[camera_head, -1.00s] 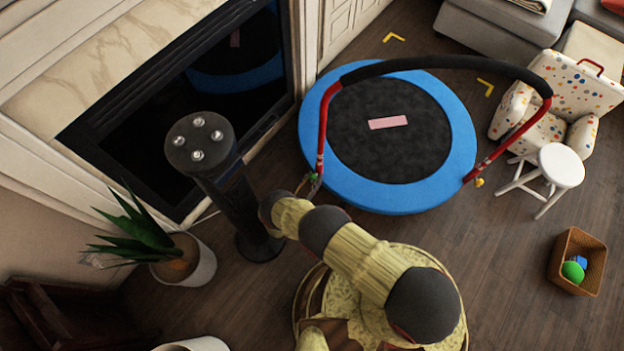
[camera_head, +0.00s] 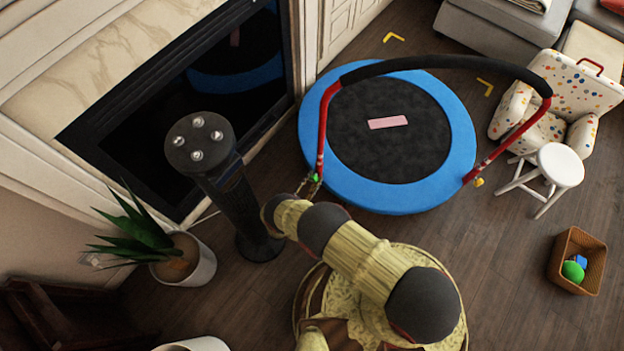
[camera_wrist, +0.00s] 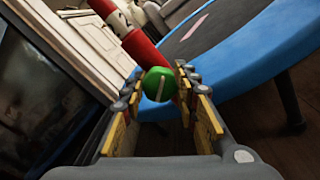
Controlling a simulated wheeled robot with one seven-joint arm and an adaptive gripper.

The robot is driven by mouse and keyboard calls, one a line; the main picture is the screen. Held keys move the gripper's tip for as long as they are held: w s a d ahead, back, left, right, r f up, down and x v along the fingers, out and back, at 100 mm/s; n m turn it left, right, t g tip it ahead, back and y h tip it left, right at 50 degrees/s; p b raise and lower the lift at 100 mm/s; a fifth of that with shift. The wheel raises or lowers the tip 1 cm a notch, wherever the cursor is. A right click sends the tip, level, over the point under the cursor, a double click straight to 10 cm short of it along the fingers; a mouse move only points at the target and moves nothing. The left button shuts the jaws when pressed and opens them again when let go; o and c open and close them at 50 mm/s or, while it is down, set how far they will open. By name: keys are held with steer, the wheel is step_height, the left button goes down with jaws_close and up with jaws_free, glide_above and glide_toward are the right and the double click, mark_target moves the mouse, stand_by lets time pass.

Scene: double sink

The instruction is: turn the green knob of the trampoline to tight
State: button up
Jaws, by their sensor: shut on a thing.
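The trampoline (camera_head: 455,125) has a blue rim, a black mat and a red handlebar with a black padded top. Its green knob (camera_head: 315,178) sits low on the left handlebar leg (camera_head: 321,135). In the wrist view the green knob (camera_wrist: 155,91) is round, with a pale line tilted slightly right of vertical. My gripper (camera_head: 308,182) reaches it from the near left. In the wrist view my gripper (camera_wrist: 160,80) has its fingertips on either side of the knob, shut on it. The red leg (camera_wrist: 140,48) behind it carries a white label with dark marks; its wording is unreadable.
A yellow knob (camera_head: 479,182) is on the right handlebar leg. A black column (camera_head: 240,195) stands left of my gripper, with a potted plant (camera_head: 190,262) beyond it. A white stool (camera_head: 560,166) and a basket (camera_head: 562,280) stand at right. Floor between is clear.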

steer(key=m, duration=0.3)
steer(key=shift+a+m, duration=0.1)
steer(key=shift+m, duration=2.1)
steer(key=o, duration=0.8)
steer(key=shift+a, duration=0.1)
steer(key=o, duration=0.4)
steer(key=shift+c, duration=0.2)
steer(key=shift+s, duration=0.1)
steer(key=v, duration=1.1)
steer(key=shift+s, duration=0.35)
